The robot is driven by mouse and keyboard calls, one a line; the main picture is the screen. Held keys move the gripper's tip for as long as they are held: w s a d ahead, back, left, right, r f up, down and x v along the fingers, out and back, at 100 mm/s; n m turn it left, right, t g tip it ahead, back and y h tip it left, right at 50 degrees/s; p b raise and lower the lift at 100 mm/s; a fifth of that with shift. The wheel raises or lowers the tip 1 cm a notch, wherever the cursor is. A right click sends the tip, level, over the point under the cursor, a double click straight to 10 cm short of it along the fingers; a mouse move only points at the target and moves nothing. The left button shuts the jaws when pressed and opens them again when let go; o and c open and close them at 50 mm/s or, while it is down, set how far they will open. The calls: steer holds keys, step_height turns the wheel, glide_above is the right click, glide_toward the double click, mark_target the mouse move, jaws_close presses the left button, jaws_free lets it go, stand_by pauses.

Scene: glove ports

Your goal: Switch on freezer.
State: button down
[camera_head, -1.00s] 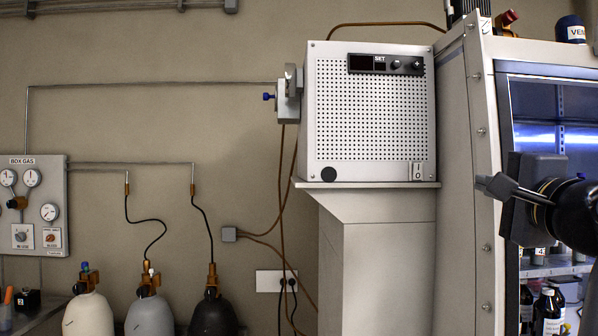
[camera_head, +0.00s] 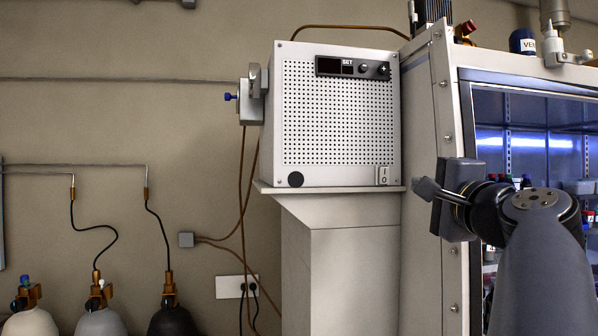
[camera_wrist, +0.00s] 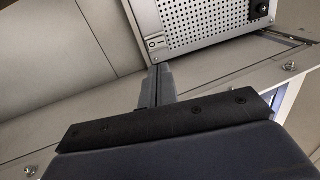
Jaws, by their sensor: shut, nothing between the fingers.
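The freezer unit (camera_head: 338,120) is a pale box with a perforated front, standing on a bracket shelf. Its dark control panel (camera_head: 353,67) with a SET label and blank display is at the top. A white rocker switch (camera_head: 383,176) marked I and O sits at the lower right of the front. It also shows in the wrist view (camera_wrist: 155,42), just beyond the fingertips. My gripper (camera_head: 418,187) is shut and empty, to the right of the switch in the head view and apart from it. In the wrist view the closed fingers (camera_wrist: 158,78) point toward the switch.
A glovebox (camera_head: 530,130) with a lit glass front stands to the right, its slanted frame close to my gripper. Gas bottles (camera_head: 100,310) with hoses are at lower left. Cables (camera_head: 247,220) hang beside the freezer's left side. A wall socket (camera_head: 236,287) is below.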

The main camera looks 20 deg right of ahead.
mark_target(384, 172)
steer(key=p+x, duration=0.4)
steer(key=x, duration=0.7)
steer(key=shift+w+r+p, duration=0.1)
steer(key=shift+w+p, duration=0.2)
steer(key=shift+p, duration=0.1)
